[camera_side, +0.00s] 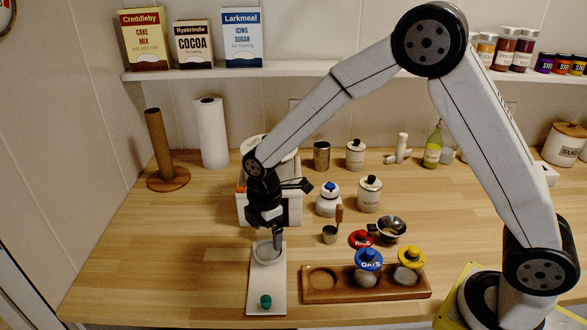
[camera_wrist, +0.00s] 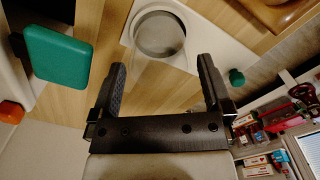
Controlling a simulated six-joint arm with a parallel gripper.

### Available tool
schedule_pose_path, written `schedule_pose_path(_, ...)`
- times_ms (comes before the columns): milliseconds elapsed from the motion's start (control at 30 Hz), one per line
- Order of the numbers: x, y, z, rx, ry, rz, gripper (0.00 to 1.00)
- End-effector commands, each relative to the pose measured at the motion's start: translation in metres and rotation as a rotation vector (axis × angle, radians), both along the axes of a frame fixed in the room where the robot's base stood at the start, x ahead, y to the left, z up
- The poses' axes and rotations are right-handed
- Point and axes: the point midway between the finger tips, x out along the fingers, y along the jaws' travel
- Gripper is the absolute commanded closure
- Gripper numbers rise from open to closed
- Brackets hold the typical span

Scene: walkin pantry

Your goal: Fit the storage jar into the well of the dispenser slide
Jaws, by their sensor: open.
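The dispenser slide (camera_side: 280,288) is a pale plate on the counter with a green knob (camera_side: 265,301) at its near end. Its round well (camera_wrist: 160,35) has a white rim and a grey inside; a pale, round-rimmed form shows there in both views. In the side view my gripper (camera_side: 277,243) is just above the rim. The white dispenser body (camera_side: 290,208) stands behind, partly hidden by my wrist.
A wooden rack (camera_side: 318,294) right of the slide holds jars under blue (camera_side: 369,259) and yellow (camera_side: 411,257) lids; its left hollow looks empty. A red lid (camera_side: 361,239) marked RICE is behind it. Canisters, a small cup and a bowl stand farther back. The counter left of the slide is clear.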

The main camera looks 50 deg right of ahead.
Motion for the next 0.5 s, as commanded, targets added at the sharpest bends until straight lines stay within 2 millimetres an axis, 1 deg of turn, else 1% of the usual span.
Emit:
schedule_pose_path(33,0.001,0.0,0.009,0.001,-0.004,0.0,0.0)
schedule_pose_path(300,0.001,0.0,0.053,0.001,-0.003,0.0,0.0)
schedule_pose_path(500,0.001,0.0,0.076,0.001,-0.002,0.0,0.0)
